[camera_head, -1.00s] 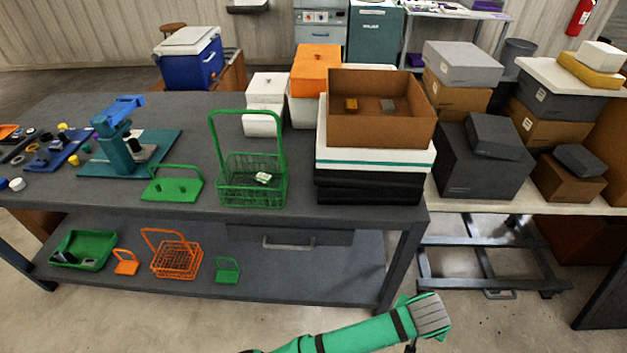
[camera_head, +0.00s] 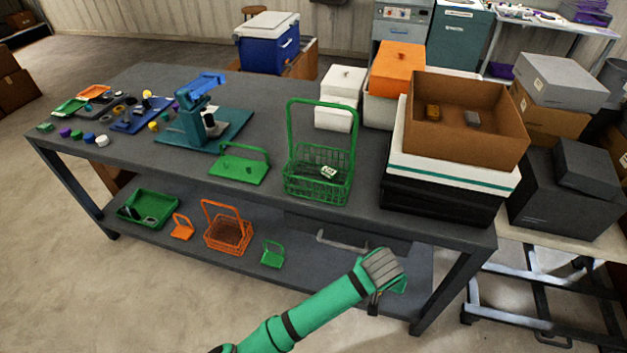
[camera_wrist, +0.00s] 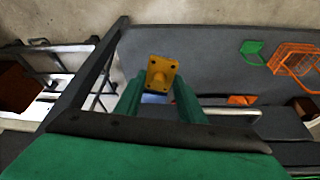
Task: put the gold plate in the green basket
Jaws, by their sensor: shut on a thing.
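The gold plate (camera_wrist: 161,73) is a small yellow piece with dark holes, held between the green fingers of my gripper (camera_wrist: 157,84) in the wrist view. It is not visible in the head view, where my wrist hides most of the gripper (camera_head: 388,283). The green basket (camera_head: 317,196) is a wire basket with a tall arched handle. It stands upright on the dark tabletop and holds a small dark item with a white label. My gripper is in front of the table, below and to the right of the basket in the head view.
A brown open box (camera_head: 470,146) on stacked cases stands right of the basket. A green holder (camera_head: 240,168) and a teal press (camera_head: 193,128) stand left. The lower shelf (camera_head: 185,243) carries an orange basket (camera_head: 229,236). The tabletop's front edge lies between gripper and basket.

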